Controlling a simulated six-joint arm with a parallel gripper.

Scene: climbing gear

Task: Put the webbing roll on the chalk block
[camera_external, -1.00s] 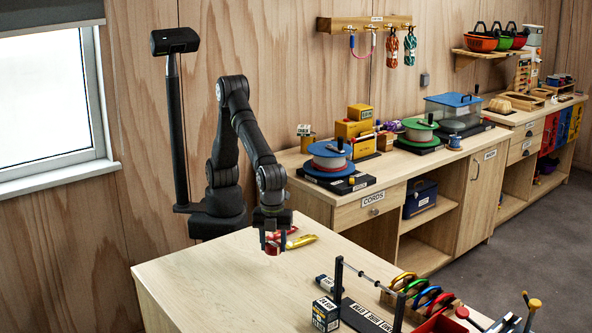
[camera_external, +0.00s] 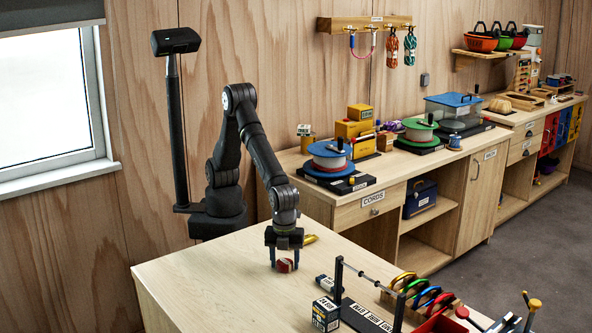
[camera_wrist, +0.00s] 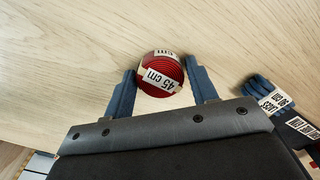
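The webbing roll (camera_external: 285,266) is a round red coil with a white band. In the wrist view the roll (camera_wrist: 161,73) shows a "45 cm" label. The likely chalk block (camera_external: 325,315) is a small dark box with a pale label at the table's front edge, right of and nearer than my gripper. It is not clearly in the wrist view.
A small dark blue bundle (camera_external: 325,283) lies just behind the box; in the wrist view the bundle (camera_wrist: 268,95) has a label. A black rack (camera_external: 365,315) stands right of the box, with coloured rings (camera_external: 425,292) beyond. The table's left is clear.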

